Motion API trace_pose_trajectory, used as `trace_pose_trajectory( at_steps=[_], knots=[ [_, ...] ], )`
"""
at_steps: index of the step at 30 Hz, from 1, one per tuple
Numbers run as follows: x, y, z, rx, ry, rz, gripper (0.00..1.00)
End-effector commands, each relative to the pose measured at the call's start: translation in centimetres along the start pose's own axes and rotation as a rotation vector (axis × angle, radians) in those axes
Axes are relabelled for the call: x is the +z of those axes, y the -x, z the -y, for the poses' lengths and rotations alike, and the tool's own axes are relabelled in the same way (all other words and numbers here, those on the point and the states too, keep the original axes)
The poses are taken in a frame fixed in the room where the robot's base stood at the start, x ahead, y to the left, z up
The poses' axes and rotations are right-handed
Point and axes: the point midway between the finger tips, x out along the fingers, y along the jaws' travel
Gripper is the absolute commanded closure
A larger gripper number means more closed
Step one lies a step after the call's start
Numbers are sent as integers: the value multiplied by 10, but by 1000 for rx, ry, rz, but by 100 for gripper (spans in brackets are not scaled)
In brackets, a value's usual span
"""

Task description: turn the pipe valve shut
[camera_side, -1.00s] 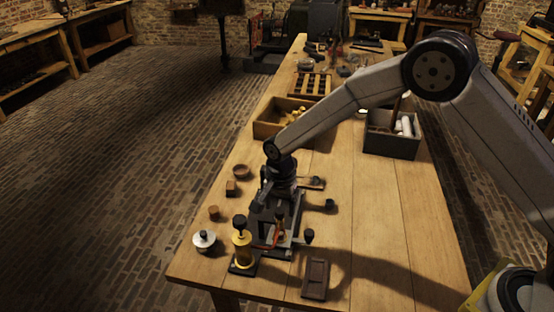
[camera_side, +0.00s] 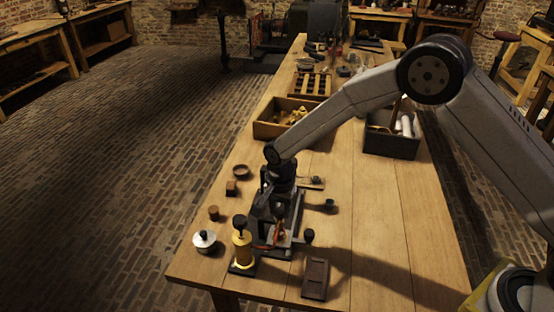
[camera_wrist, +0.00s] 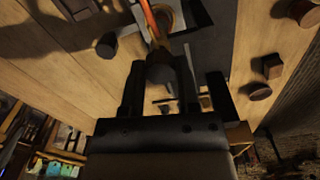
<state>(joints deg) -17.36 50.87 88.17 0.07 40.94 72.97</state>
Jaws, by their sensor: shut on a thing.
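The pipe valve stands on a dark base with grey metal parts near the table's front end. Its red-orange lever (camera_side: 279,238) is partly hidden by my gripper in the side view; the lever also shows in the wrist view (camera_wrist: 151,18), at the top. A dark rounded knob (camera_wrist: 160,70) sits at the lever's near end, between my fingers. My gripper (camera_side: 268,211) reaches down over the valve and is shut on this knob. The fingers also show in the wrist view (camera_wrist: 164,84). The exact contact is too dark to see.
A brass cylinder with a black cap (camera_side: 242,246) stands close in front. A silver-lidded round pot (camera_side: 204,241), small wooden pieces (camera_side: 231,188) and a dark block (camera_side: 315,279) lie around. A wooden box (camera_side: 270,130) and a grey bin (camera_side: 392,145) stand farther back.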

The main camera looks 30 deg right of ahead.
Motion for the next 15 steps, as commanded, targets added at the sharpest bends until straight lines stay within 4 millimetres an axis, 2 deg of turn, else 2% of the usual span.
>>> trace_pose_trajectory(
  at_steps=[8,15],
  knots=[
    [0,0,0,0,86,-1,100],
    [0,0,0,0,249,-1,100]
  ],
)
